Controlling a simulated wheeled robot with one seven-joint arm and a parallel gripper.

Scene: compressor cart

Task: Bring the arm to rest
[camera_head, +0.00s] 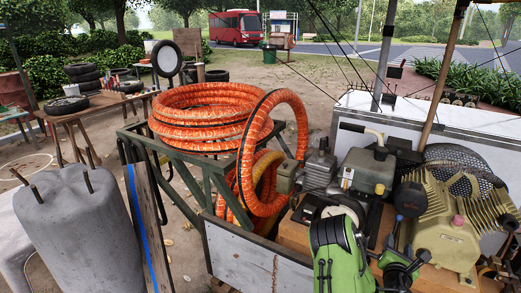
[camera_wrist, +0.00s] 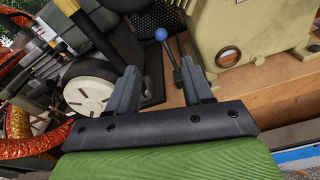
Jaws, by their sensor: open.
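My gripper (camera_wrist: 158,90) is open in the wrist view, its two grey fingers apart with nothing held between them. Beyond the fingers is a lever with a blue ball knob (camera_wrist: 160,34); I cannot tell how far off it is. A white round wheel-like part (camera_wrist: 90,95) is behind the left finger. A cream motor housing (camera_wrist: 245,30) is to the right of the fingers. In the head view my green arm shows at the bottom, in front of the compressor cart's wooden deck (camera_head: 285,238); the fingertips are not clear there.
The cream motor (camera_head: 447,240) and a grey compressor (camera_head: 368,170) crowd the cart. Orange hose coils (camera_head: 200,125) lie on a green metal frame to the left. A concrete block (camera_head: 75,225) stands at far left. Open dirt ground lies behind.

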